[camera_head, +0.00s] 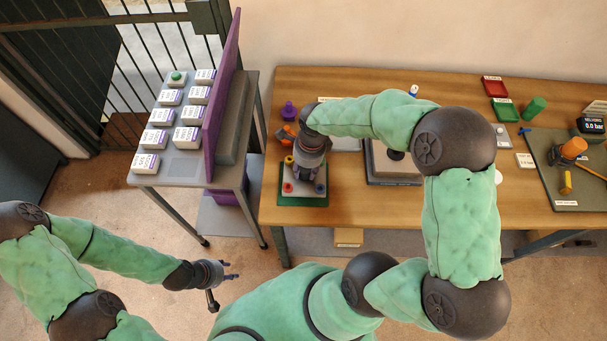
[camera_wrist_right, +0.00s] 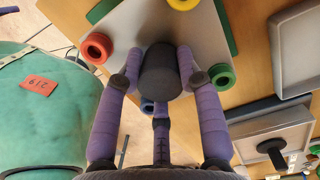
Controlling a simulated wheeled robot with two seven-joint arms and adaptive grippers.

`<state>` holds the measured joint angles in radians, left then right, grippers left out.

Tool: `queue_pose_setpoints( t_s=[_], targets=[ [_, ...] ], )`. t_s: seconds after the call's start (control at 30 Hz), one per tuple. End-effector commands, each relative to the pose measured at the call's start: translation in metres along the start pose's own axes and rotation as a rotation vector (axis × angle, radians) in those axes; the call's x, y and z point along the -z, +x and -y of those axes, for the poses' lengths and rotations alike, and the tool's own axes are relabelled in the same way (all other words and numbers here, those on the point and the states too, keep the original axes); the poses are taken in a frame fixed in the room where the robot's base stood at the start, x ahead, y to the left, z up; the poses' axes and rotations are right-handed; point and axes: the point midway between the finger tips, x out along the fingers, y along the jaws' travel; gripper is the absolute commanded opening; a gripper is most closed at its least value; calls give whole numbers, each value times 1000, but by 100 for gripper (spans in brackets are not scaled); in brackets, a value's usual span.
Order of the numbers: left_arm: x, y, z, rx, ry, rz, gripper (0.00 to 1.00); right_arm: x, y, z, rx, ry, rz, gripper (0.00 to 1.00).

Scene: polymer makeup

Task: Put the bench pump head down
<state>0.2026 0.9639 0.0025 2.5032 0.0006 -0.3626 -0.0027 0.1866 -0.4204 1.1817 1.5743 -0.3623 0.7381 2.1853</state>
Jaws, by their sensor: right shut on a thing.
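The bench pump head appears to be the dark grey cylinder (camera_wrist_right: 160,72) in the right wrist view. My right gripper (camera_wrist_right: 158,84) has its purple fingers shut around it. Below it is a light grey plate (camera_wrist_right: 213,45) with red, yellow, green and blue round fittings at its corners. In the head view this plate (camera_head: 304,198) lies on a green mat (camera_head: 290,202) at the table's left end, and my right gripper (camera_head: 307,168) points down over it. I cannot tell whether the cylinder touches the plate. My left gripper (camera_head: 228,272) is open and empty, away from the table.
An orange and dark object (camera_head: 286,135) and a purple piece (camera_head: 289,111) stand just behind the plate. A grey tray (camera_head: 385,182) lies to its right, partly hidden by my arm. A side table (camera_head: 178,165) with white labelled boxes and a purple panel (camera_head: 222,95) stands left.

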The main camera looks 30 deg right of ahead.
Motion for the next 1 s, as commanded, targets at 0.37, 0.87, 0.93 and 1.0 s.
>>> queue_pose_setpoints(
  t_s=[0.37,0.87,0.93,1.0],
  targets=[
    [0,8,3,0,0,0,40,0,33,6,0,0,0,0],
    [0,9,3,0,0,0,40,0,39,5,0,0,0,60],
    [0,9,3,0,0,0,40,0,39,5,0,0,0,60],
    [0,9,3,0,0,0,40,0,39,5,0,0,0,60]
  ],
)
